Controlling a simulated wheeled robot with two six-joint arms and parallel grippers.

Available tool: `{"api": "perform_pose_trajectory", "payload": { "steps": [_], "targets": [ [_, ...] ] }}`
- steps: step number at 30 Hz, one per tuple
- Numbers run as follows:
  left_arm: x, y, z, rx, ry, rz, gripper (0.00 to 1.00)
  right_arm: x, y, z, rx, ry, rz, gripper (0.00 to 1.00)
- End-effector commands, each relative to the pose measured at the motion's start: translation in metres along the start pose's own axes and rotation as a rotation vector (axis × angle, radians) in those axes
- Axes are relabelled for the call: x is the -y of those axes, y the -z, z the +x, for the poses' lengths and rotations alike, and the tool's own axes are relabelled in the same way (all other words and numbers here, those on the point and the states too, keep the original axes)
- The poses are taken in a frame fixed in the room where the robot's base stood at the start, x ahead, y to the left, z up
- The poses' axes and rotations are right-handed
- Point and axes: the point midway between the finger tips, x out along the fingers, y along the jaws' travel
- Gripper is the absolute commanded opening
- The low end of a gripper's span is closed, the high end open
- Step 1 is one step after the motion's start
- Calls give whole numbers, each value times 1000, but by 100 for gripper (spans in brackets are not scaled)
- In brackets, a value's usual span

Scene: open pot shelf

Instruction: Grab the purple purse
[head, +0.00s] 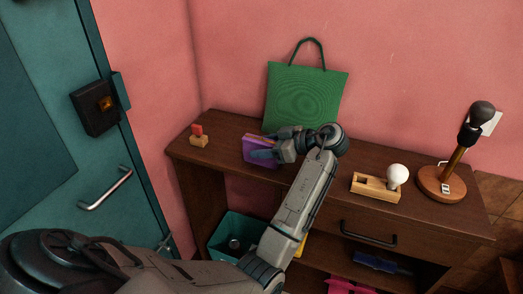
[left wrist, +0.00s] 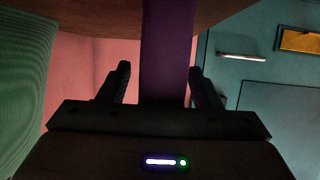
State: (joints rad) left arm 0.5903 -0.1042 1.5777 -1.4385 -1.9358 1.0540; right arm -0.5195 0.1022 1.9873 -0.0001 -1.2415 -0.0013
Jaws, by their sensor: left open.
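The purple purse (head: 252,158) stands on top of the wooden cabinet, in front of the green bag. My left gripper (head: 264,147) reaches it from the right and partly covers it. In the left wrist view, the purse (left wrist: 167,60) is a dark purple band between the two open fingers of my left gripper (left wrist: 160,72). Small gaps show between it and both fingertips, the right one narrower. The jaws are not closed on it. My right gripper is not in view.
A green bag (head: 300,100) leans on the wall behind the purse. A small red-topped wooden stamp (head: 198,137) is to the left. A bulb (head: 398,174) on a wooden holder and a lamp (head: 445,182) stand to the right. A teal bin (head: 225,236) sits below.

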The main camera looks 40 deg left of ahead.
Motion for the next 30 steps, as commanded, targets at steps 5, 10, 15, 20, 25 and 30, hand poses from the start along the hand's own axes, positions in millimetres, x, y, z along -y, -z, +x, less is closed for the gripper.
{"api": "perform_pose_trajectory", "payload": {
  "steps": [5, 10, 15, 20, 25, 30],
  "targets": [
    [0, 0, 0, 1, 0, 0, 58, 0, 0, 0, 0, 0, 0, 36],
    [0, 0, 0, 1, 0, -1, 29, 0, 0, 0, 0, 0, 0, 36],
    [0, 0, 0, 1, 0, -1, 6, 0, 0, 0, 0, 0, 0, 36],
    [0, 1, 0, 1, -1, -2, 6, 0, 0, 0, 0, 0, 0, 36],
    [-1, 15, -6, 2, -2, -6, 6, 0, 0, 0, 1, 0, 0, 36],
    [0, 46, -20, 2, -2, -7, 6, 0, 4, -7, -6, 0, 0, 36]
  ]
}}
